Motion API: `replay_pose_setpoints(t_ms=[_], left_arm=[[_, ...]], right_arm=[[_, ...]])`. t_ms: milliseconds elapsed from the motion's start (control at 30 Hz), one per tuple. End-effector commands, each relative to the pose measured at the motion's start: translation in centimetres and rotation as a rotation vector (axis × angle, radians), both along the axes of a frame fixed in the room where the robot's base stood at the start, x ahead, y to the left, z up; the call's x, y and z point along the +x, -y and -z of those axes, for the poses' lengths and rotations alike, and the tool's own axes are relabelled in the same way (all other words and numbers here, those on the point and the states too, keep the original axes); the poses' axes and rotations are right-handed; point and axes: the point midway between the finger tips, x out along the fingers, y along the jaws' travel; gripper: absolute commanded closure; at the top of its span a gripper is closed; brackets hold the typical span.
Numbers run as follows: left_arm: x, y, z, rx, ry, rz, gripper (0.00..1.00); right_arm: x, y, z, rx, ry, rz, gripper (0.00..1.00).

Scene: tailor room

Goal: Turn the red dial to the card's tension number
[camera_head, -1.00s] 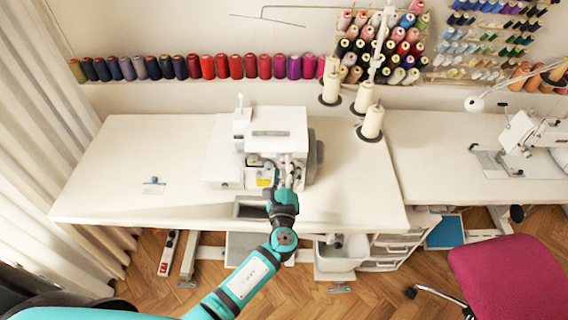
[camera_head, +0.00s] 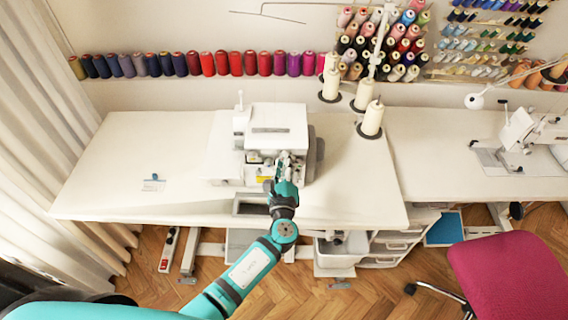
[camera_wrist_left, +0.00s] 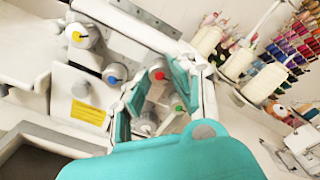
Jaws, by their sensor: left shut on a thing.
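The white serger (camera_head: 277,140) stands on the table, its dials largely hidden behind my left gripper (camera_head: 282,164) in the head view. In the left wrist view the red dial (camera_wrist_left: 158,74) has a red centre and sits between the fingertips of my left gripper (camera_wrist_left: 150,80), which is shut on it. Dials with yellow (camera_wrist_left: 78,36), blue (camera_wrist_left: 112,79) and green (camera_wrist_left: 179,107) centres are nearby. The card (camera_head: 153,184), with a blue clip, stands on the table at the left; its number is too small to read. My right gripper is not in view.
Thread cones (camera_head: 372,120) stand just right of the serger. A second sewing machine (camera_head: 530,135) is at the far right. The white table (camera_head: 110,165) is mostly bare around the card. A magenta chair (camera_head: 510,270) stands in front at the right.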

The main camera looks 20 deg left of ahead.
Motion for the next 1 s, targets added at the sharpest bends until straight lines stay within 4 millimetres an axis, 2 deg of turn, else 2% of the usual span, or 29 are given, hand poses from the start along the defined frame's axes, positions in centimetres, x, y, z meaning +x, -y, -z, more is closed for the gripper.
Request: replay_pose_setpoints(t_ms=[267, 700, 1000], left_arm=[[0.0, 0.0, 0.4, -0.093, 0.028, 0.001, 1.00], [0.0, 0.0, 0.5, -0.375, 0.109, -0.001, 1.00], [0.0, 0.0, 0.2, -0.482, 0.138, -0.001, 1.00]], right_arm=[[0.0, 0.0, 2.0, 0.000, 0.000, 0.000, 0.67], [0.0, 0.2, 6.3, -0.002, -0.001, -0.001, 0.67], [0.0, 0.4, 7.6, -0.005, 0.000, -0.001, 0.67]])
